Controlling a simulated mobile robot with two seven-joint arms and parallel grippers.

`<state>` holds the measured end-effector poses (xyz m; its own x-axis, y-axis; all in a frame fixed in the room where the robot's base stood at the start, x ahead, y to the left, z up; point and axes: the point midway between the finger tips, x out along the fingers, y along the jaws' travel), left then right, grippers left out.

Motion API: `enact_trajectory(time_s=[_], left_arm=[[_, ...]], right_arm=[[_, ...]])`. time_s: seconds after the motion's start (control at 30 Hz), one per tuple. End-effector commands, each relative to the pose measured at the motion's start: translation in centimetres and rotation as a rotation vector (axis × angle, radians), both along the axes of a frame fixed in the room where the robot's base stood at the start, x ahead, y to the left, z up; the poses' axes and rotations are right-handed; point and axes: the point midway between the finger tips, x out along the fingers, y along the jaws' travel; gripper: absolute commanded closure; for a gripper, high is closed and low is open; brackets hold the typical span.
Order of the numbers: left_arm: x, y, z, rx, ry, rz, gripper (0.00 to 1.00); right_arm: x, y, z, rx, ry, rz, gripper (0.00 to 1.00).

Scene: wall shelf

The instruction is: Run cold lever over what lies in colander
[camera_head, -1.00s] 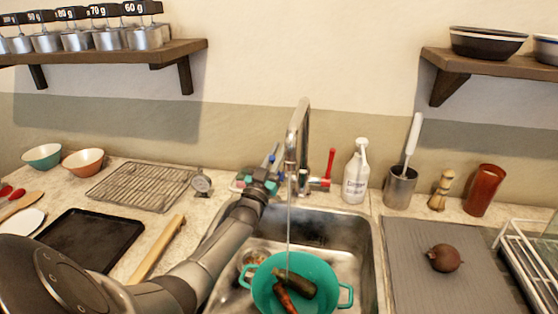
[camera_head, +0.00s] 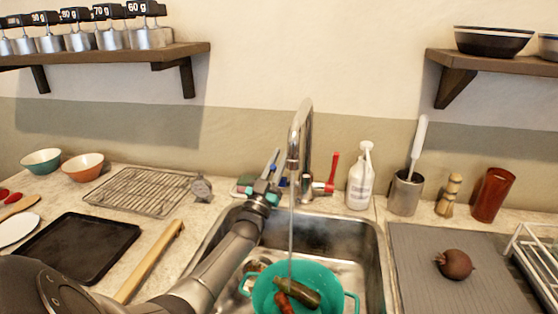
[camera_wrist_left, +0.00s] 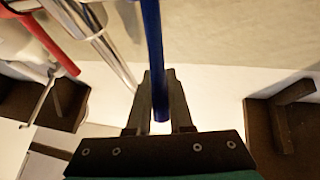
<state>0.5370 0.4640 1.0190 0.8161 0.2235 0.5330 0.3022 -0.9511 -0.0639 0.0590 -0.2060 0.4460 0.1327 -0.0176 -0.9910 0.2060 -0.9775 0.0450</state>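The cold lever (camera_wrist_left: 154,60) is a blue rod in the left wrist view, passing between the fingers of my left gripper (camera_wrist_left: 160,95). The fingers sit close on both sides, shut on it. In the head view my left gripper (camera_head: 272,188) is at the tap's left side, partly hidden by its own arm. The red lever (camera_head: 332,170) stands to the right of the tap (camera_head: 301,130). A water stream (camera_head: 291,235) falls from the spout into the teal colander (camera_head: 264,298) in the sink. A dark green vegetable (camera_head: 303,293) and a reddish-brown one (camera_head: 283,302) lie in it.
A white bottle (camera_head: 360,180) and a grey utensil cup (camera_head: 404,194) stand right of the tap. A dark round vegetable (camera_head: 455,264) lies on the grey mat (camera_head: 415,275). A wire rack (camera_head: 140,190) and dark tray (camera_head: 75,245) lie left. Pale haze hangs over the sink.

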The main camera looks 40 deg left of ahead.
Motion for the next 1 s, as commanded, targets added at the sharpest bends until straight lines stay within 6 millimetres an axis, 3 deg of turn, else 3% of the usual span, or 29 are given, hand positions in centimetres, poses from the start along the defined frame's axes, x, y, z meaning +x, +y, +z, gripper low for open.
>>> enact_trajectory(time_s=[0.23, 0.57, 0.77, 1.0], left_arm=[[0.0, 0.0, 0.0, 0.000, 0.000, 0.000, 0.54], [-0.4, -0.1, -0.2, -0.001, 0.001, -0.001, 0.54], [-2.6, -0.7, -1.7, -0.001, 0.004, 0.000, 0.54], [-5.6, -1.5, -1.3, 0.000, 0.003, -0.001, 0.54]], right_arm=[[-0.5, 0.4, 0.0, 0.006, 0.007, 0.000, 0.50], [-1.0, 0.5, 0.1, 0.006, 0.016, 0.001, 0.50], [-1.2, 0.8, 1.0, 0.009, 0.021, 0.004, 0.50], [-2.8, 2.0, 3.9, 0.024, 0.048, 0.007, 0.50]])
